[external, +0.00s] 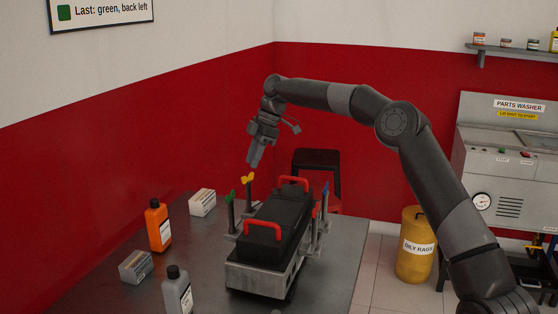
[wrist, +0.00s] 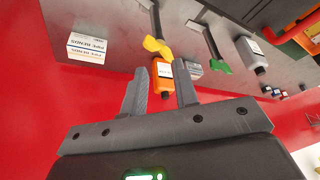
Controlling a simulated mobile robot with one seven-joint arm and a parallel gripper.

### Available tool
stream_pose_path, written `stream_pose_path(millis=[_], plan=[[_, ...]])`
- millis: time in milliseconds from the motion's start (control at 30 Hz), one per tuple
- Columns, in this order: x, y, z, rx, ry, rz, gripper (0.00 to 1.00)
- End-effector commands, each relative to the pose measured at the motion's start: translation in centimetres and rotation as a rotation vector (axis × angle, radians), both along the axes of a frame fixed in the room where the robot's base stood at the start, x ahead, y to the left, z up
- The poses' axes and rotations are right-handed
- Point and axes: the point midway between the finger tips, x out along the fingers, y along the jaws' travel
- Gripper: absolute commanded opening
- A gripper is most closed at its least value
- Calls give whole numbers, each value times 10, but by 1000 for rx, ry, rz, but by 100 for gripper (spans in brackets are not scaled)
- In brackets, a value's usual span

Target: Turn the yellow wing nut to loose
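The yellow wing nut (external: 247,177) sits on top of an upright dark stud at the back left of the engine block (external: 258,279). In the wrist view the yellow wing nut (wrist: 157,46) shows just beyond my fingertips, between their lines. My gripper (external: 252,164) is above the nut in the external view, pointing down and apart from it. In the wrist view my gripper (wrist: 160,72) has its two fingers spread with nothing between them. The nut's loose or tight marking is not readable.
A green wing nut (external: 230,196) stands close by on its own stud, and a blue one (external: 326,187) on the far side. Red handles (external: 262,231) rise from the engine's dark cover. Bottles, including an orange one (external: 158,226), and boxes (external: 202,202) stand on the table's left.

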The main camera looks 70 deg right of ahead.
Motion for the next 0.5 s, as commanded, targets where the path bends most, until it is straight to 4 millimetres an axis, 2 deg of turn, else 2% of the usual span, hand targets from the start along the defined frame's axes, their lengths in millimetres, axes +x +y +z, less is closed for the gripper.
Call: stream_pose_path(millis=[100,333,500], plan=[[-6,-6,23,-1,-4,1,27],[-17,-15,58,-2,-3,2,27],[-12,11,68,-20,18,-21,27]])
